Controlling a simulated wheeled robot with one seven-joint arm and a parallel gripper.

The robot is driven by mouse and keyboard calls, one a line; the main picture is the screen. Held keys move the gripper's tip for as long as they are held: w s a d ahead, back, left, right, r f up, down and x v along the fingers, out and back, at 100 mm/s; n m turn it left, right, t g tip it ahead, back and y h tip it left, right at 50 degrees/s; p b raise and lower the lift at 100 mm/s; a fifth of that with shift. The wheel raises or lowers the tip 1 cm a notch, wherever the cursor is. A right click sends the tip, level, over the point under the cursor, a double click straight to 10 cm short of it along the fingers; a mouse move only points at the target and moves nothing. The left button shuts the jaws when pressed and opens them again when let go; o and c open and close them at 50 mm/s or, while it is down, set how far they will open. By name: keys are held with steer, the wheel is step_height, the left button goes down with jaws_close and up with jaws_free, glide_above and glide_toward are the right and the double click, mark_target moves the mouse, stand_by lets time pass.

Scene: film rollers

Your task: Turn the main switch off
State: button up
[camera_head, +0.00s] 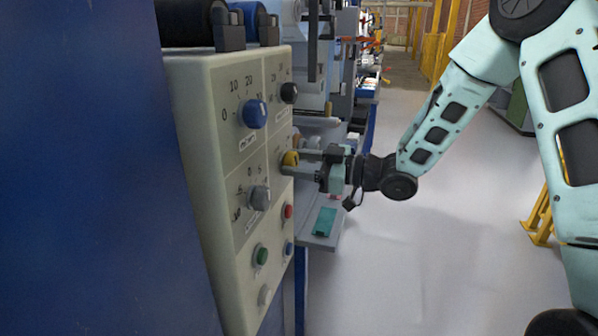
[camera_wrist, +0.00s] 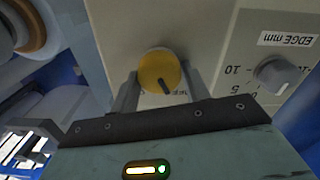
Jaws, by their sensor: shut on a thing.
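The main switch looks to be the yellow round knob (camera_head: 289,159) on the right side of the pale control panel (camera_head: 213,130). It also shows in the wrist view (camera_wrist: 159,72), with a dark pointer mark on its face, pointing down and slightly right in that picture. My gripper (camera_head: 296,160) reaches in from the right in the head view. In the wrist view its two fingers (camera_wrist: 160,88) stand on either side of the yellow knob, shut on it. The label by the knob is mostly hidden.
Near it are a blue knob (camera_head: 254,113), a black knob (camera_head: 289,92) and a grey knob (camera_head: 258,197). Below are a red button (camera_head: 288,211), a green button (camera_head: 261,255) and a blue button (camera_head: 289,248). Open floor (camera_head: 430,270) lies to the right.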

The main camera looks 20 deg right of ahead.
steer(key=shift+n+b, duration=0.6)
steer(key=shift+n, duration=0.2)
steer(key=o, duration=1)
steer(key=shift+s+d, duration=0.1)
steer(key=p+v, duration=0.1)
steer(key=v, duration=1.6)
